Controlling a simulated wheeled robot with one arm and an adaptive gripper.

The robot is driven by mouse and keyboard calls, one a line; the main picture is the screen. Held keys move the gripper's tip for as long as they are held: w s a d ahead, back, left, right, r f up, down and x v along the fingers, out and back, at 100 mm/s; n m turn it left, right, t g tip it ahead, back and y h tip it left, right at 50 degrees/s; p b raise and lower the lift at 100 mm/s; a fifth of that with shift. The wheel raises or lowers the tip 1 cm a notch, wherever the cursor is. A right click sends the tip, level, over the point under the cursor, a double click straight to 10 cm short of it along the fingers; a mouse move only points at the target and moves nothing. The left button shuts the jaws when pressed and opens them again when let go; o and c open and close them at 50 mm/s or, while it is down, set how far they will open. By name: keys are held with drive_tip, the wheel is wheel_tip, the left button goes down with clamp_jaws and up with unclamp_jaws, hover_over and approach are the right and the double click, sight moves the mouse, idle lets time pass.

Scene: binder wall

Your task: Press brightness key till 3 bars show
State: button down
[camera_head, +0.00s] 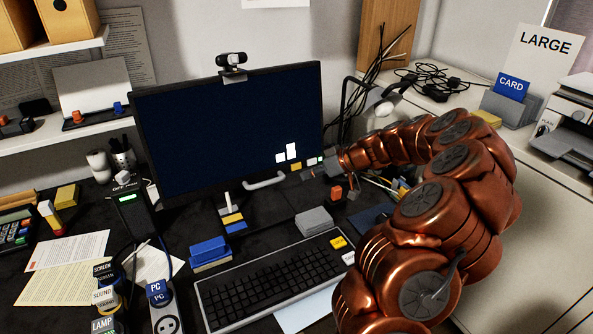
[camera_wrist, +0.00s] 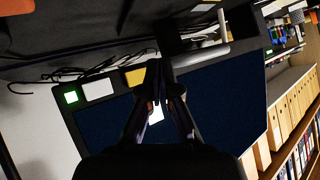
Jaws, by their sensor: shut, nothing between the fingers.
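The monitor (camera_head: 220,120) stands on the desk with a dark blue screen. Two white bars (camera_head: 291,151), one short and one taller, show at its lower right. A yellow key (camera_head: 296,166), a white key (camera_head: 311,162) and a green-lit key (camera_head: 320,160) sit on the lower right bezel. The wrist view shows the yellow key (camera_wrist: 135,77), white key (camera_wrist: 98,89) and green key (camera_wrist: 71,97); no labels are readable. My gripper (camera_wrist: 157,80) is shut and empty, its tips over the bezel beside the yellow key. I cannot tell whether they touch; the fingers partly hide the bars.
The keyboard (camera_head: 275,280) and blue sticky-note stack (camera_head: 209,250) lie in front of the monitor. A webcam (camera_head: 232,62) sits on top. Loose cables (camera_head: 380,65) hang behind my arm. A power strip (camera_head: 165,310) lies at the front left. A cabinet stands at the right.

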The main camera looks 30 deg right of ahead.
drive_tip(key=shift+s+a+r+b, duration=0.15)
drive_tip(key=shift+s+b, duration=0.3)
drive_tip(key=shift+s, duration=0.6)
drive_tip(key=s+a+r+n+g+p, duration=0.1)
drive_tip(key=s+a+r+g+p, duration=0.15)
drive_tip(key=s+a+r, duration=0.65)
drive_tip(key=s+a+r+n+g+p, duration=0.1)
drive_tip(key=s+a+g+p, duration=0.2)
drive_tip(key=a, duration=1.3)
drive_tip(key=s+r+m+g+h+p, duration=0.1)
drive_tip(key=s+m+g+h+p, duration=0.3)
drive_tip(key=s, duration=1.9)
drive_tip(key=shift+s+d+r+m+g+h, duration=0.25)
drive_tip(key=shift+s+m+g+h, duration=0.3)
drive_tip(key=shift+h, duration=0.65)
drive_tip(key=shift+w, duration=0.2)
